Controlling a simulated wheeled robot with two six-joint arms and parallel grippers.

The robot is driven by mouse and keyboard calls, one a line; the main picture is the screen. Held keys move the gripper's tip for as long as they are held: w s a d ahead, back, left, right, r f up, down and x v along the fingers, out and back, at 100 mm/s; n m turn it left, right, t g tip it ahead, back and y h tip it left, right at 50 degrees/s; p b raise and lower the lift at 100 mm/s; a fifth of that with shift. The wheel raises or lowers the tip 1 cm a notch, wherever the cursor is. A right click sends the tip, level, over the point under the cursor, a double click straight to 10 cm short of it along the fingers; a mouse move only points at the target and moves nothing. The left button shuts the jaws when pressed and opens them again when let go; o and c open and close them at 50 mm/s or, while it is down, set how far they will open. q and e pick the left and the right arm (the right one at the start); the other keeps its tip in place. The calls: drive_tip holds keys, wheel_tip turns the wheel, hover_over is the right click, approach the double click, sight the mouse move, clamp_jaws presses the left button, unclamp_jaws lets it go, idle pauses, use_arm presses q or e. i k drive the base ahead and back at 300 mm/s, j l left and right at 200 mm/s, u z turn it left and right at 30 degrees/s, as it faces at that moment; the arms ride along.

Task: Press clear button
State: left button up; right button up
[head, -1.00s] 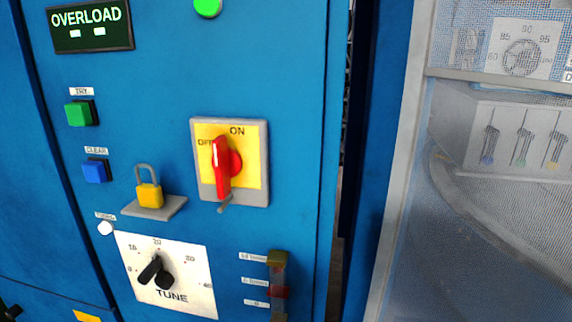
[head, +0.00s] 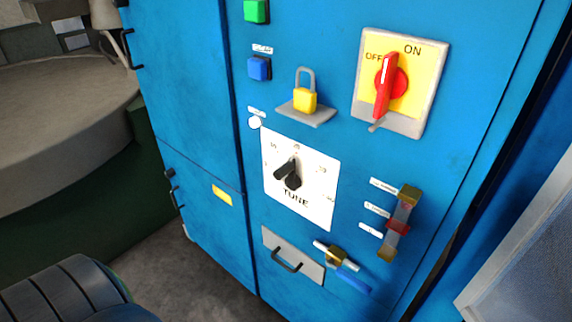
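The clear button is a blue square push button (head: 259,68) on the blue cabinet front, under a small white label, in the upper middle of the head view. It stands out from the panel, and nothing touches it. A green button (head: 256,11) sits above it, partly cut by the top edge. Neither of my grippers shows in the head view.
A drawer handle (head: 288,260) projects lower down. A round grey platform (head: 60,110) stands left.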

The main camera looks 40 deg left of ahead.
sight(256, 67)
drive_tip(key=u, duration=1.3)
